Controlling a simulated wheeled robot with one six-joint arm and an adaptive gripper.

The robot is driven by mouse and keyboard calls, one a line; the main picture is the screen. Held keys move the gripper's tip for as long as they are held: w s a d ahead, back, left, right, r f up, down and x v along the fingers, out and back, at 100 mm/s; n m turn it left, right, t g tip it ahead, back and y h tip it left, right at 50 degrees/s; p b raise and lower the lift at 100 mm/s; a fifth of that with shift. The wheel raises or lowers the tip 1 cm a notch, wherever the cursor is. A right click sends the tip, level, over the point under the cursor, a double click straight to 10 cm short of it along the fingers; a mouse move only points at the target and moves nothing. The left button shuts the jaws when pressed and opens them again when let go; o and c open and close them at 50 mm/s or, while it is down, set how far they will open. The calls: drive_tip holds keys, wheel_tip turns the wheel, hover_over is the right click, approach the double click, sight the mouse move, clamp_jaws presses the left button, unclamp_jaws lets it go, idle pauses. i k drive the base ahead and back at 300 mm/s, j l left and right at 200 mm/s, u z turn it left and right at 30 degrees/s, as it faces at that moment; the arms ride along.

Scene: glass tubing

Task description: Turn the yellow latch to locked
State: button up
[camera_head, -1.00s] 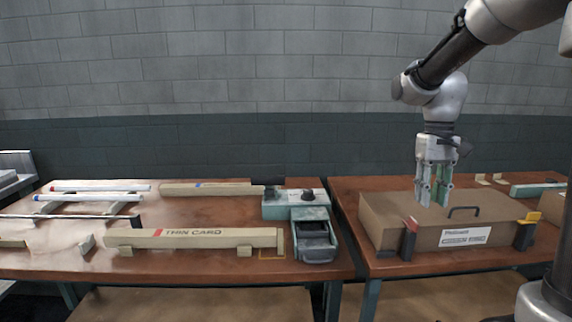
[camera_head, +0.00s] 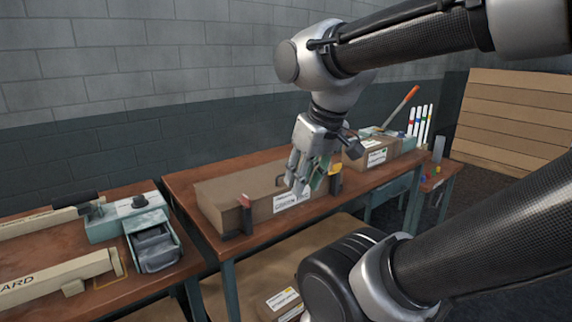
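The yellow latch (camera_head: 336,168) sits on top of a dark post at the right end of the long brown box (camera_head: 232,194). It is small here, and its exact angle is hard to read. My gripper (camera_head: 308,186) points down in front of the box's right part, just left of the latch. Its fingers look apart with nothing between them. They appear not to touch the latch, though depth is hard to judge. The fingers hide part of the box's front and label.
A red latch (camera_head: 244,200) sits on the box's left post. Another box (camera_head: 376,152) stands close to the right.

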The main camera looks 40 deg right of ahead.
sight(336, 167)
drive_tip(key=l, duration=1.55)
